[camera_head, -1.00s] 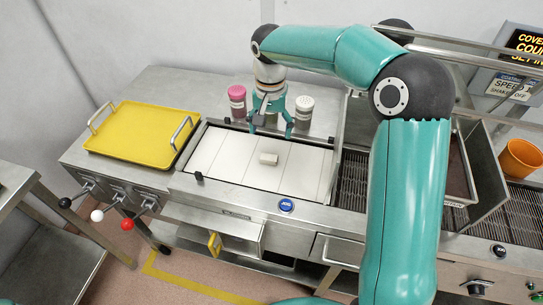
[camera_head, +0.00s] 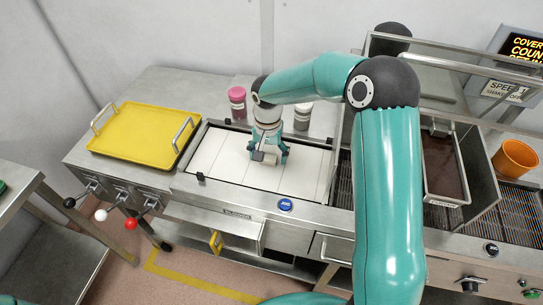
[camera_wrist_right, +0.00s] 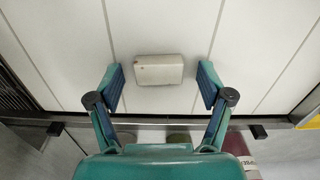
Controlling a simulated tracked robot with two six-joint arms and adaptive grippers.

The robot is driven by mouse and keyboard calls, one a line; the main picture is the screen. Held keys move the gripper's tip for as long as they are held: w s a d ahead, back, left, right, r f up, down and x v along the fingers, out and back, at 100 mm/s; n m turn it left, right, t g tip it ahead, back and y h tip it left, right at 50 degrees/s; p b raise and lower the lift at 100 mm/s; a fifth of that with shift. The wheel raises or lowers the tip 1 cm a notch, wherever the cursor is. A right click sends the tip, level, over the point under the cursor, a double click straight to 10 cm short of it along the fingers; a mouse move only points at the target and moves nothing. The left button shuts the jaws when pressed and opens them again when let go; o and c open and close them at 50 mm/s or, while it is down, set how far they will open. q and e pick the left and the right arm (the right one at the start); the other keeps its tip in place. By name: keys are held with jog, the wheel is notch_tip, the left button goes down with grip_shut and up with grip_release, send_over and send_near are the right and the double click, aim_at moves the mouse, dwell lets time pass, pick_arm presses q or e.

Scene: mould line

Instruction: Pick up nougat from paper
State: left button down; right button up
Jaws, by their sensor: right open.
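The nougat, a pale off-white block (camera_wrist_right: 159,69), lies on the white paper (camera_wrist_right: 160,25) in the right wrist view. It sits between the fingertips of my right gripper (camera_wrist_right: 160,85), a little toward the far side, with a gap on each side. The gripper is open and empty. In the head view my right gripper (camera_head: 267,157) is low over the white paper (camera_head: 207,150) and hides the nougat. My left gripper does not show.
A yellow tray (camera_head: 140,148) with handles lies on the counter at left. Jars with pink (camera_head: 237,104) and grey (camera_head: 302,116) contents stand behind the paper. A metal bin with a brown surface (camera_head: 443,165) and an orange cup (camera_head: 514,157) are at right.

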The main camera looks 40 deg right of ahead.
jog(key=shift+c, duration=0.2)
jog(key=c, duration=0.9)
jog(key=shift+r, duration=0.15)
